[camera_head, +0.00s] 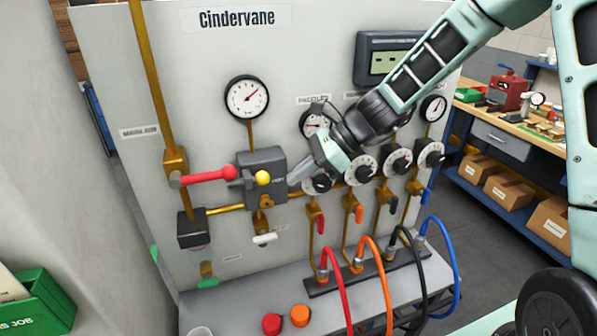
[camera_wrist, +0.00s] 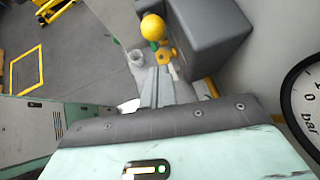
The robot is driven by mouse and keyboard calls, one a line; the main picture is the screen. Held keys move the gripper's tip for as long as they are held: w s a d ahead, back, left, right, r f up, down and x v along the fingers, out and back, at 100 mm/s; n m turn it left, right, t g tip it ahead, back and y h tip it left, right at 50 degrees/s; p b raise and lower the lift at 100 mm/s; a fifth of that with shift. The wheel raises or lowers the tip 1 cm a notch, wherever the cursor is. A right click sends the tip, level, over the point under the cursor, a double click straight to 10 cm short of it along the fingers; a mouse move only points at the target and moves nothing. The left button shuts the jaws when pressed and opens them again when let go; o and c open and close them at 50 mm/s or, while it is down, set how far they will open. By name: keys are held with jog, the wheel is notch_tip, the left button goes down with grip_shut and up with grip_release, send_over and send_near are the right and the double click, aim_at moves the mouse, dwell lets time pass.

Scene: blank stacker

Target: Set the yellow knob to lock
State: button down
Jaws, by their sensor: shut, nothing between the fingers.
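The yellow knob (camera_head: 262,178) is a small round ball on the front of a dark grey box (camera_head: 262,158) on the panel. In the wrist view the yellow knob (camera_wrist: 153,27) shows beside the same grey box (camera_wrist: 212,35), just beyond my fingertips. My gripper (camera_head: 293,184) is shut and empty, to the right of the knob and apart from it in the head view. My gripper (camera_wrist: 155,75) also shows at the centre of the wrist view, its fingers together. I cannot read which setting the knob is at.
A red-handled lever (camera_head: 208,175) sticks out left of the box, and a white-handled valve (camera_head: 264,239) sits below.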

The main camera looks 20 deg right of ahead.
jog(key=b+v, duration=0.2)
jog(key=v, duration=0.8)
jog(key=shift+d+b, duration=0.35)
jog(key=shift+d, duration=0.1)
jog(key=s+a+f+n+g+h+b, duration=0.45)
jog(key=s+a+f+n, duration=0.35)
jog(key=s+a+n, duration=0.4)
jog(key=s+f+n+t+h+b, duration=0.1)
jog(key=s+f+n+h+b, duration=0.1)
jog(key=s+n, duration=0.5)
jog(key=s+f+n+t+h+b, duration=0.1)
jog(key=s+f+n+h, duration=0.2)
jog(key=s+f+n, duration=0.2)
jog(key=s+n, duration=0.2)
jog(key=n, duration=0.2)
jog(key=shift+s+b, duration=0.35)
jog(key=shift+s, duration=0.05)
jog(key=shift+d+t, duration=0.1)
jog(key=shift+t, duration=0.15)
